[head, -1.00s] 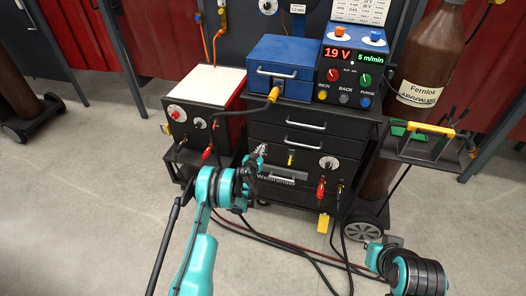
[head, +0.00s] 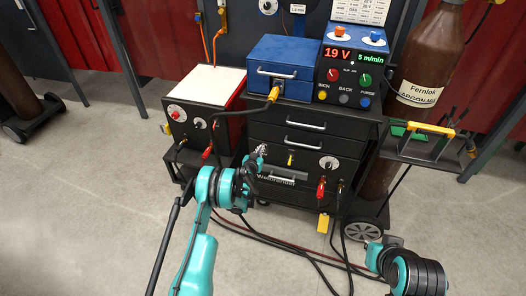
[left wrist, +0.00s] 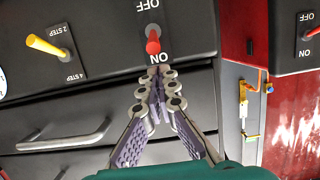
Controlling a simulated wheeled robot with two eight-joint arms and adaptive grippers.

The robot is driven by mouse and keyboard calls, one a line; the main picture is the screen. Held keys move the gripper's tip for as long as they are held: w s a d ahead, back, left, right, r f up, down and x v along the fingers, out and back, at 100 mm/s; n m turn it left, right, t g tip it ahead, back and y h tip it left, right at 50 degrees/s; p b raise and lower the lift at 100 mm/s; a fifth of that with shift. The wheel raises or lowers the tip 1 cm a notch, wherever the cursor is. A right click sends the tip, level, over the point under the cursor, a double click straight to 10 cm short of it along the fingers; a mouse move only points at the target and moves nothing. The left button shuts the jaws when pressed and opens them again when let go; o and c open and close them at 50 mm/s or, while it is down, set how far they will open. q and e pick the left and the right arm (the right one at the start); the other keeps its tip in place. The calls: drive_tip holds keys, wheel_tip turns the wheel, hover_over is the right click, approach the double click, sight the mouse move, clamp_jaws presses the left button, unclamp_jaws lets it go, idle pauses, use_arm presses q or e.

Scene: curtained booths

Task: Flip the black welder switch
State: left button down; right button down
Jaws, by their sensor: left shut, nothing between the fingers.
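The black welder (head: 262,170) stands low in the middle of the cart in the head view. In the left wrist view its dark panel (left wrist: 105,30) carries a red toggle switch (left wrist: 153,45) between upside-down OFF and ON labels. The red lever's tip points towards the ON label in that picture. My left gripper (left wrist: 159,76) is shut and empty. Its fingertips are just below the ON label in the picture, close to the lever; I cannot tell whether they touch the panel. In the head view the left gripper (head: 262,149) hides the switch. My right gripper is out of view.
A yellow 2 STEP/4 STEP lever (left wrist: 47,46) is beside the switch. A drawer handle (left wrist: 65,138) is close to the fingers. The red welder (head: 205,85) stands at the left with its own knobs. Cables (head: 290,247) lie on the floor. A gas cylinder (head: 425,55) is at the right.

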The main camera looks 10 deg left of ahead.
use_arm(q)
drive_tip(key=v, duration=0.7)
drive_tip(key=shift+f, duration=0.25)
idle(0.6)
